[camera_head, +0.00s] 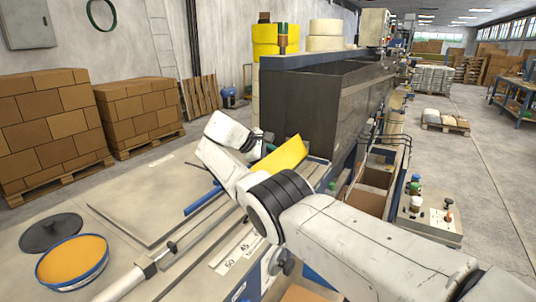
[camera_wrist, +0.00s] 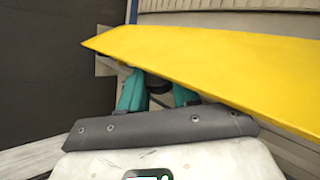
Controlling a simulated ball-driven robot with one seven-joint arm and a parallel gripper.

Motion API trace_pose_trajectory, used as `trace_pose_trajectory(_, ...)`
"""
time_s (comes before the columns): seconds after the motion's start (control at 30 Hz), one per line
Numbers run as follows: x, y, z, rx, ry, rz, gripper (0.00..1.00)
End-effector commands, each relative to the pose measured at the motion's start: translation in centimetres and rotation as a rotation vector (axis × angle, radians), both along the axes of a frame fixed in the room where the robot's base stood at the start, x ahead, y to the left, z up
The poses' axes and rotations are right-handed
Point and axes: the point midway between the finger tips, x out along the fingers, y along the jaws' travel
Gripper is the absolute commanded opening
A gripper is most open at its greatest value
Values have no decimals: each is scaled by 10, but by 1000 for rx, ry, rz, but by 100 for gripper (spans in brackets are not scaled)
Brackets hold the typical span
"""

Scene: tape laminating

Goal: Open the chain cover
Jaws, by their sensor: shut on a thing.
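The chain cover (camera_head: 283,155) is a yellow panel beside the dark machine housing. It appears tilted up in the head view, its lower part hidden behind my arm. In the wrist view the yellow cover (camera_wrist: 225,65) spans the upper right, its pointed end to the left. My gripper (camera_wrist: 158,88) has two teal fingers just under the cover's lower edge. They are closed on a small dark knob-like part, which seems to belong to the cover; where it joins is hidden. In the head view a bit of teal at my gripper (camera_head: 270,148) shows next to the cover.
The dark machine housing (camera_head: 315,105) stands directly behind the cover. A flat machine bed (camera_head: 150,195) stretches left, with an orange-filled round pan (camera_head: 72,262) and a dark round lid (camera_head: 50,232). A control box (camera_head: 430,217) is at right. Open floor lies farther right.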

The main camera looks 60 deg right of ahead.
Motion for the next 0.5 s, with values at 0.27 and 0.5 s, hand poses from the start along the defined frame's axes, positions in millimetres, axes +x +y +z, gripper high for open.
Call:
trace_pose_trajectory(0.27,-3,1,-1,-10,49,10,0)
trace_pose_trajectory(0.5,-3,1,-1,-10,55,10,0)
